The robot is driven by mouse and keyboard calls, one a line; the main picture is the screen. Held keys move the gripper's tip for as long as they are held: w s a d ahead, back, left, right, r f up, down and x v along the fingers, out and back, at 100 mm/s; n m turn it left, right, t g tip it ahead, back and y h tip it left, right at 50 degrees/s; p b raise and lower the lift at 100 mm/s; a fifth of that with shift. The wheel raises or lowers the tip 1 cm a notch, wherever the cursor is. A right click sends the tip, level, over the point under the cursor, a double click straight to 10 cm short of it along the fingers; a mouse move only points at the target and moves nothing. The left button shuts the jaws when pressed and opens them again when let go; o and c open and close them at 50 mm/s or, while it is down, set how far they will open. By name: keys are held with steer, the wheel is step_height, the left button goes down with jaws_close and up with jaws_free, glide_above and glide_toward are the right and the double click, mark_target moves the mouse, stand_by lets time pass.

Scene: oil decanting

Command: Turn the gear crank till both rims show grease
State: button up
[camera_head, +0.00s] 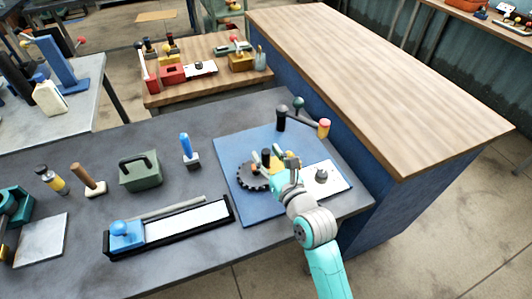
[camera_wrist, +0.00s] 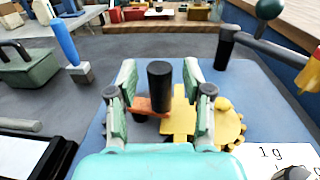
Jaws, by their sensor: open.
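A dark toothed gear (camera_head: 250,176) lies on the blue board (camera_head: 230,150) in the head view, partly behind my arm. A yellow gear (camera_wrist: 230,125) shows in the wrist view, beside a yellow block (camera_wrist: 184,118). A crank with a red-orange arm (camera_wrist: 145,105) carries an upright black handle (camera_wrist: 160,82). My gripper (camera_head: 278,160) is over the gears; in the wrist view its open fingers (camera_wrist: 158,92) stand on either side of the black handle, with gaps visible. Grease on the rims cannot be made out.
A white card (camera_head: 337,181) with a grey knob (camera_head: 321,175) lies right of my gripper. A post-mounted lever (camera_head: 303,118) stands behind. A black-framed slide tray (camera_head: 180,229), green box (camera_head: 140,172) and blue-handled tool (camera_head: 187,147) stand left. A wooden-topped counter (camera_head: 370,75) rises behind.

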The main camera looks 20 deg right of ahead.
steer(key=shift+w, duration=0.5)
jaws_close()
steer(key=shift+w+n+y, duration=0.15)
steer(key=shift+n+y, duration=0.35)
steer(key=shift+y, duration=0.3)
steer(key=shift+w+n+g+y, duration=0.3)
steer(key=shift+n+g+y, duration=0.3)
steer(key=shift+n+y, duration=0.65)
steer(key=shift+w+n+g+y, duration=0.25)
steer(key=shift+n+g+y, duration=0.45)
steer(key=shift+y, duration=0.95)
steer(key=shift+w+a+n+g+y, duration=0.15)
steer(key=shift+w+n+g+y, duration=0.1)
steer(key=shift+n+g+y, duration=0.85)
steer(key=shift+w+a+n+g+y, duration=0.2)
steer(key=shift+n+g+y, duration=0.7)
steer(key=shift+y, duration=0.4)
steer(key=shift+n, duration=0.25)
